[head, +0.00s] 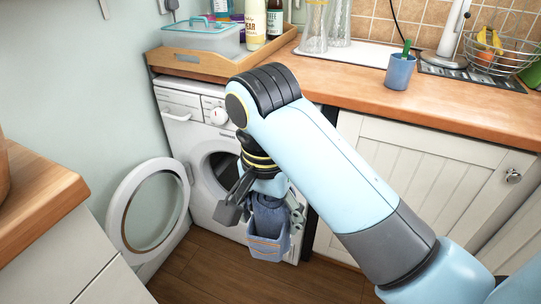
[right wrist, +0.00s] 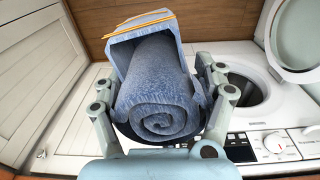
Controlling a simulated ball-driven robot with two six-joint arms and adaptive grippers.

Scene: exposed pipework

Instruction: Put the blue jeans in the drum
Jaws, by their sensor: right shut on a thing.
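The blue jeans (head: 268,222) are rolled up, with a flatter fold and orange stitching at one end. They also show in the right wrist view (right wrist: 158,85), the roll's spiral end facing the camera. My right gripper (head: 262,210) is shut on them, its fingers (right wrist: 160,100) on both sides of the roll. It holds them in the air in front of the white washing machine. The drum (head: 222,168) is partly hidden behind my right arm. Its dark opening shows right of the jeans in the right wrist view (right wrist: 245,92). My left gripper is not in view.
The round washer door (head: 115,215) stands wide open to the left. A wooden counter (head: 350,85) runs above the washer, with a wooden tray (head: 200,65) and a blue cup (head: 399,72) on it. White cupboards (head: 420,170) stand to the right. The wooden floor (head: 240,285) is clear.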

